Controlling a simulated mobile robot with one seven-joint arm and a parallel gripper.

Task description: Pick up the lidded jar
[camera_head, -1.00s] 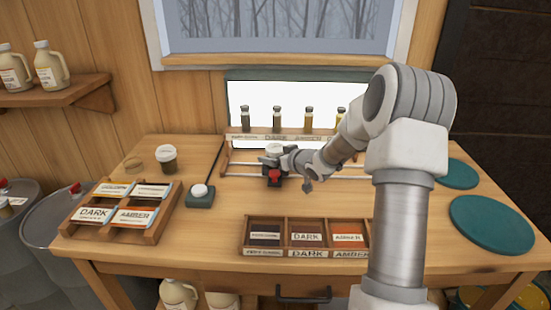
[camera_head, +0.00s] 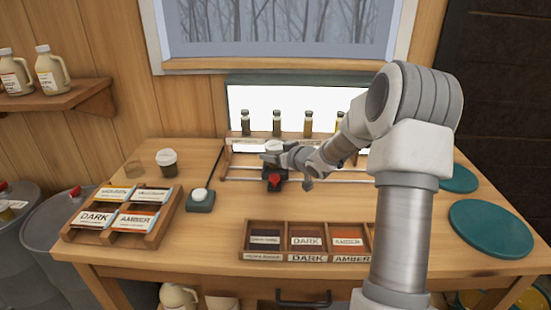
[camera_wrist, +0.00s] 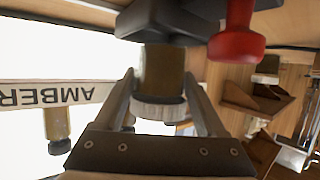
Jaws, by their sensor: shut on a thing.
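The lidded jar (camera_wrist: 162,72) shows in the wrist view with amber-brown contents and a white ribbed lid (camera_wrist: 158,110). My gripper (camera_wrist: 165,85) has a finger on each side of it and is shut on it. In the head view my gripper (camera_head: 278,158) is over a small black stand with a red knob (camera_head: 274,181), and the white lid (camera_head: 275,146) shows above the fingers. The wrist view looks upside down; the black stand (camera_wrist: 170,22) is at the jar's base end. Whether the base is clear of the stand I cannot tell.
Behind is a bright panel (camera_head: 300,98) with a rack of small sample bottles (camera_head: 308,123). A dark cup with a white lid (camera_head: 167,162), a white-button box (camera_head: 201,199), a label tray (camera_head: 153,224) and a divided tray (camera_head: 305,255) stand around. The table's middle is clear.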

